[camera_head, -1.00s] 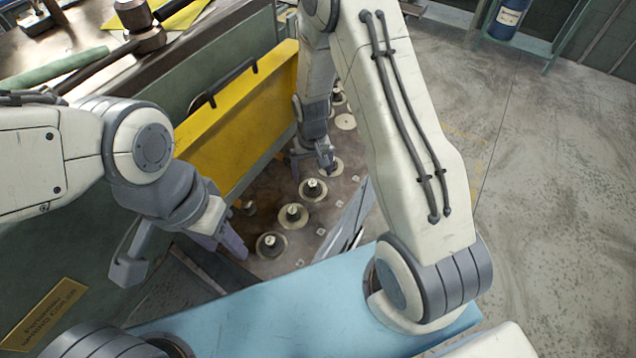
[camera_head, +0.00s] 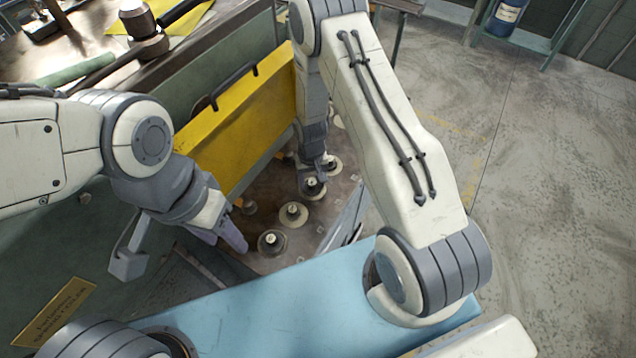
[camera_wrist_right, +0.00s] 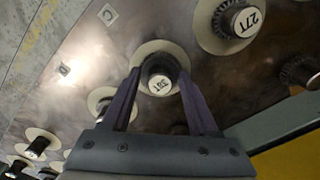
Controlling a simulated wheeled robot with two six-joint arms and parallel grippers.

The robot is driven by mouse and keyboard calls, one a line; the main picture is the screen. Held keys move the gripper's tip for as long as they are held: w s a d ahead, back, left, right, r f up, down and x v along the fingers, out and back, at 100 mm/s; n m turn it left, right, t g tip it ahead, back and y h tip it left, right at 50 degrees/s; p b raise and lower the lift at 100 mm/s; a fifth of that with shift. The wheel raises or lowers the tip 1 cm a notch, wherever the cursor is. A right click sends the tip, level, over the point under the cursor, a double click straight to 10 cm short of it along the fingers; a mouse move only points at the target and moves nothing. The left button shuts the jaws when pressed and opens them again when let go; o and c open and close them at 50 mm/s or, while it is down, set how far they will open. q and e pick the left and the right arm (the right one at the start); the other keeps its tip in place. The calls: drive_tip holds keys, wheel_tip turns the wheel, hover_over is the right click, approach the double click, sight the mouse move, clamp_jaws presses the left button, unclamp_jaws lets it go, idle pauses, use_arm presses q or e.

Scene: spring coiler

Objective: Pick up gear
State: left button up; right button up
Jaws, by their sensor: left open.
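Gears stand on round pale bases on the brown metal plate inside the machine. In the right wrist view the gear marked 30T (camera_wrist_right: 160,82) stands upright between the fingers of my right gripper (camera_wrist_right: 160,75). A narrow gap shows beside the fingers, so they look open around it. In the head view my right gripper (camera_head: 313,180) is low at the far gears, partly covering one. Two nearer gears, the middle one (camera_head: 293,213) and the nearest one (camera_head: 272,242), stand clear of it. My left gripper (camera_head: 182,255) is open and empty, left of the gears.
A gear marked 27T (camera_wrist_right: 242,20) and a dark toothed gear (camera_wrist_right: 298,72) stand close by in the right wrist view. A yellow panel (camera_head: 240,115) borders the plate at the left. A light blue panel (camera_head: 270,310) lies in front. Letter tags mark the plate.

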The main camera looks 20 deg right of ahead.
sight(312, 181)
clamp_jaws()
drive_tip(key=shift+r, duration=0.15)
drive_tip(key=shift+w+r+b, duration=0.1)
drive_tip(key=shift+r+b, duration=0.25)
drive_tip(key=shift+r, duration=0.2)
wheel_tip(312, 181, up, 2)
drive_tip(key=shift+r+b, duration=0.15)
drive_tip(key=shift+b, duration=0.35)
drive_tip(key=s+d+r+b, duration=0.3)
drive_tip(key=s+d+r, duration=0.4)
drive_tip(key=s+d, duration=0.1)
drive_tip(key=shift+s+r, duration=0.2)
drive_tip(key=shift+s, duration=0.1)
